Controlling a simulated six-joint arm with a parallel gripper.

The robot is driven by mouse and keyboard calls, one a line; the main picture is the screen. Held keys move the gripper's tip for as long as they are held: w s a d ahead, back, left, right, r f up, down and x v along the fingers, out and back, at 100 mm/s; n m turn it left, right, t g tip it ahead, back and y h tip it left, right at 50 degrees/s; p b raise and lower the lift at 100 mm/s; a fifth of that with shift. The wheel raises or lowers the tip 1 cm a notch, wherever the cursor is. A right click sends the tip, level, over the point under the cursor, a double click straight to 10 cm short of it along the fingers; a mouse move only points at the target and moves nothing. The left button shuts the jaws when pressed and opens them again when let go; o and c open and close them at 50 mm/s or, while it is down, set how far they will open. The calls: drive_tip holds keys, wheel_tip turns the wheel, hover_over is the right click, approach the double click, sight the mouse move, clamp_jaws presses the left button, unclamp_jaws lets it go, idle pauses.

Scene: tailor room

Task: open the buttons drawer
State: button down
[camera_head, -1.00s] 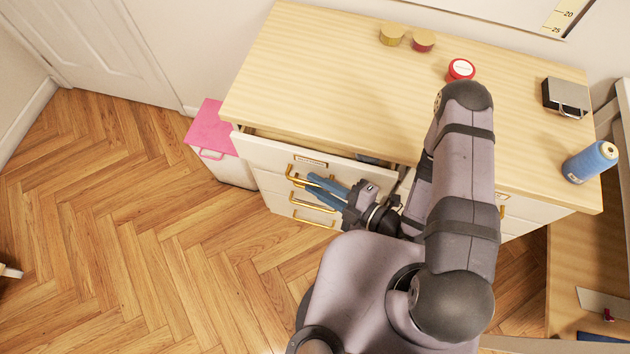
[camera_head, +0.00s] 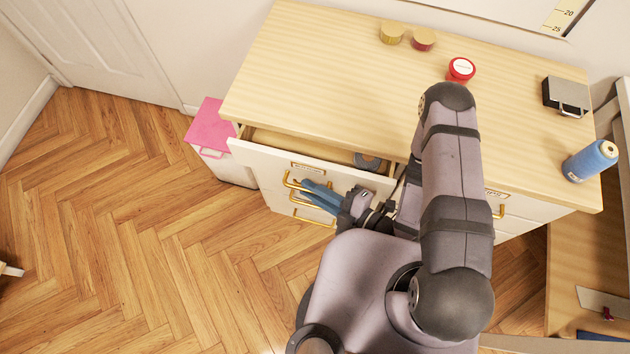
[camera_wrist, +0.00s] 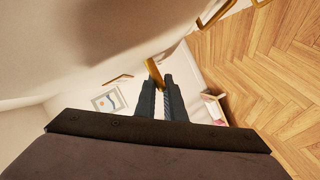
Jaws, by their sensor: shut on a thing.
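The top left drawer (camera_head: 270,164) of the wooden-topped cabinet is white, with a small label whose text is too small to read. It stands partly open, and a dark round thing (camera_head: 368,161) shows inside it. Its gold handle (camera_head: 289,180) is on the front. My gripper (camera_head: 308,190) is at this handle, with its blue fingers shut on it. In the wrist view my fingers (camera_wrist: 162,92) close around the gold bar (camera_wrist: 154,72). Part of the drawer is hidden by my arm.
A pink-lidded bin (camera_head: 211,127) stands left of the cabinet. The wooden floor (camera_head: 130,220) in front is clear.

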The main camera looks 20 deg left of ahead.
drive_tip(key=shift+s, duration=1.2)
drive_tip(key=c, duration=2.2)
unclamp_jaws()
drive_tip(key=shift+o, duration=0.2)
drive_tip(key=shift+d, duration=0.1)
drive_tip(key=p+v, duration=0.2)
drive_tip(key=v, duration=0.5)
